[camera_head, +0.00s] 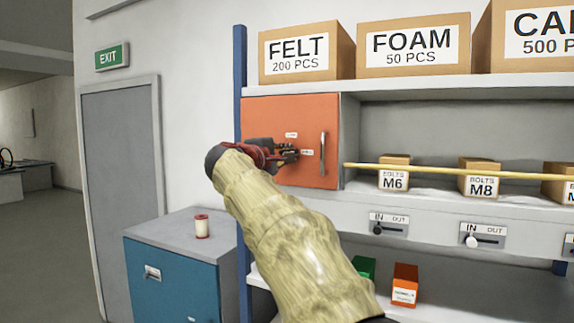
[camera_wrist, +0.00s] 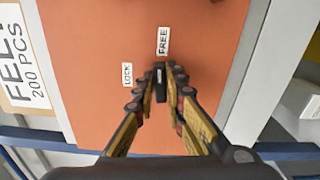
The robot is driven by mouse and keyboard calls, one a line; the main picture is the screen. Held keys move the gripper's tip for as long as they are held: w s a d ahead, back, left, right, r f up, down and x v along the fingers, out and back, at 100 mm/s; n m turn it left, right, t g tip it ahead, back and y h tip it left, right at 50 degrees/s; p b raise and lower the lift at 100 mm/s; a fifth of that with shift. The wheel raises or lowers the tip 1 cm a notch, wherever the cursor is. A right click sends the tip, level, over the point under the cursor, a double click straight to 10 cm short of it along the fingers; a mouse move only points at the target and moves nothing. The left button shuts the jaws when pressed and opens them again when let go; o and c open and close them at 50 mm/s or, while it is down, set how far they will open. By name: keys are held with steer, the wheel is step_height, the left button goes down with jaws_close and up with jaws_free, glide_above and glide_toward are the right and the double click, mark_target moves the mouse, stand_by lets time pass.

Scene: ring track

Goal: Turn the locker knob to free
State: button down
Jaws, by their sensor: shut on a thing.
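The orange locker door (camera_head: 290,108) is closed on the left of the shelf unit. In the wrist view the small dark knob (camera_wrist: 160,76) stands between my fingertips on the orange door (camera_wrist: 95,45). My gripper (camera_wrist: 160,90) is shut on the knob. The knob's long side runs up the picture, in line with the FREE label (camera_wrist: 163,41). The LOCK label (camera_wrist: 127,74) is to its left. In the head view my gripper (camera_head: 290,154) reaches the door and hides the knob.
A vertical door handle (camera_head: 323,153) is right of my gripper. A yellow rod (camera_head: 440,171) crosses the shelf front. Labelled boxes (camera_head: 307,50) stand above. A blue cabinet (camera_head: 172,280) with a small can (camera_head: 202,227) stands at lower left.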

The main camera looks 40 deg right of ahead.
steer(key=shift+f+m+b, duration=0.2)
steer(key=shift+m+b, duration=0.3)
steer(key=shift+m, duration=0.1)
steer(key=c, duration=1.8)
jaws_free()
steer(key=shift+r, duration=0.1)
steer(key=shift+c, duration=0.2)
steer(key=shift+a, duration=0.1)
steer(key=v, duration=1.1)
steer(key=shift+s+a, duration=0.15)
steer(key=shift+a, duration=0.25)
